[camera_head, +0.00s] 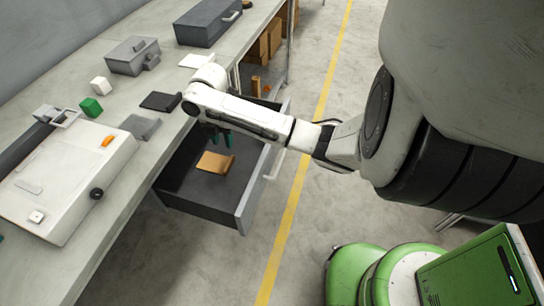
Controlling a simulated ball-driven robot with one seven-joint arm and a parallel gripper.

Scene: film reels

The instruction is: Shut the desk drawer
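The desk drawer (245,204) is pulled out from under the desk, toward the yellow floor line. It is a grey tray with a pale front panel and a light bar handle (273,165) on its outer face. A tan folded item (215,162) and a small rolled piece lie inside.
The desk top (118,222) carries a white device (66,180), a green block (91,107), a dark flat item (160,101) and grey cases. Boxes stand on shelving (262,50) beyond the drawer. The floor beside the yellow line (285,225) is clear.

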